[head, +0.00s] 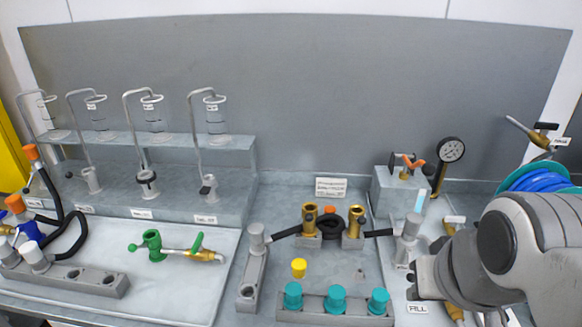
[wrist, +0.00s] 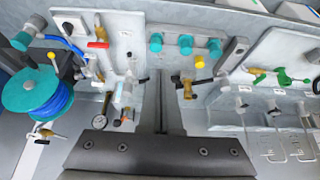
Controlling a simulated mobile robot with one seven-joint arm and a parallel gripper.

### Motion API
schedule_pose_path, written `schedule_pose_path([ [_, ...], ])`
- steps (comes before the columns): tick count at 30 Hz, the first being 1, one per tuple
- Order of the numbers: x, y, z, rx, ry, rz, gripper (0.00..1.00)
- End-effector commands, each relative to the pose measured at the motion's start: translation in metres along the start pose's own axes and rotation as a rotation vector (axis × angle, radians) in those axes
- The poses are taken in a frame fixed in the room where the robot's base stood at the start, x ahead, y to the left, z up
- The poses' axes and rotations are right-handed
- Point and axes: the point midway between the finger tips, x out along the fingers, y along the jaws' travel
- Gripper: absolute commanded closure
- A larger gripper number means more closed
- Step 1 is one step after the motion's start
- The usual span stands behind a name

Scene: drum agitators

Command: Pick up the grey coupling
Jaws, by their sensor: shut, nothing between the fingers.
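Two grey cylindrical fittings could be the grey coupling; I cannot tell which is meant. One grey fitting (head: 257,238) stands at the far end of a grey holed block, with a black handle pointing right. Another grey fitting (head: 409,226) stands on the right panel, with a black handle pointing left and a light blue top. My gripper (head: 424,276) is at the right, apart from the left fitting and in front of the right one. In the wrist view my gripper (wrist: 161,76) has its fingers together, empty, above the bench.
Teal caps (head: 335,297) stand on a grey rack in front, with a yellow cap (head: 299,268) behind them. Brass fittings (head: 310,219) stand at the centre back. A gauge (head: 451,150) and blue hose reel (head: 545,181) are at right. A green valve (head: 152,243) lies on the left tray.

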Motion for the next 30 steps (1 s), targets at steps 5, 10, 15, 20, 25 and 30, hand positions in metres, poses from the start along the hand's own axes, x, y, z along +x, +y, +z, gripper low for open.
schedule_pose_path([
  [5,0.0,0.0,0.0,0.0,0.0,0.0,1.0],
  [10,-0.003,-0.002,-0.009,-0.035,-0.01,0.0,0.69],
  [15,-0.009,-0.015,-0.048,-0.199,-0.056,-0.002,0.39],
  [20,-0.008,-0.037,-0.097,-0.418,-0.113,-0.017,0.11],
  [25,0.002,-0.068,-0.144,-0.649,-0.168,-0.046,0.11],
  [30,0.02,-0.105,-0.185,-0.874,-0.216,-0.091,0.11],
])
